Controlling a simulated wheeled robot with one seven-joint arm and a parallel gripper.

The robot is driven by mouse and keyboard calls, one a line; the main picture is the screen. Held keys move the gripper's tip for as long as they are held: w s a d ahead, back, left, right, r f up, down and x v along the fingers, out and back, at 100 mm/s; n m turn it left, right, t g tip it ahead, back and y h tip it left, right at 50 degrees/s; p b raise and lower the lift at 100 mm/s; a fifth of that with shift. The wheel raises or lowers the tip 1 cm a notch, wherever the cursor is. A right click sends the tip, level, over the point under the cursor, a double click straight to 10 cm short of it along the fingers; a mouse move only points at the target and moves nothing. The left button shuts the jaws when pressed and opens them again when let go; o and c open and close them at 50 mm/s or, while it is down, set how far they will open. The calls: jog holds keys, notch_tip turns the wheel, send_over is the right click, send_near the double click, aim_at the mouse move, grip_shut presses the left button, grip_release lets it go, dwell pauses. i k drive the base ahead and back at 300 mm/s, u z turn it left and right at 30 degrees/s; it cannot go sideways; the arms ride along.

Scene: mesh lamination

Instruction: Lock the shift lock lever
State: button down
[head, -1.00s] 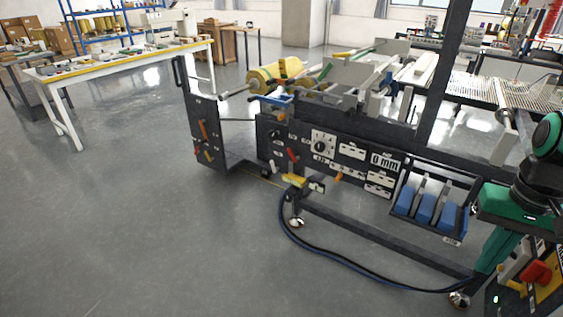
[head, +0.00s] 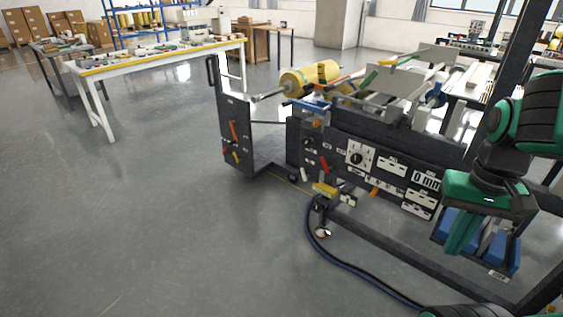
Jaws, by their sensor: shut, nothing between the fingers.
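The lamination machine (head: 345,155) stands right of centre, with a dark front panel carrying a dial, labels and small levers. I see an orange lever (head: 233,130) on the separate left panel, a red lever (head: 324,163) left of the dial, and an orange lever (head: 375,192) below the dial. My gripper (head: 457,245) is green, points down, and is shut and empty. In the picture it overlaps the machine's right end, well right of these levers.
A yellow handle (head: 325,190) sticks out low on the machine's front. A dark hose (head: 345,262) runs along the floor below it. A white worktable (head: 105,100) stands at the back left. The grey floor (head: 150,230) in front and left is clear.

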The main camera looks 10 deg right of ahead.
aim_at(327, 169)
jog(key=u, duration=0.3)
jog(key=i, duration=1.45)
jog(key=z, duration=0.3)
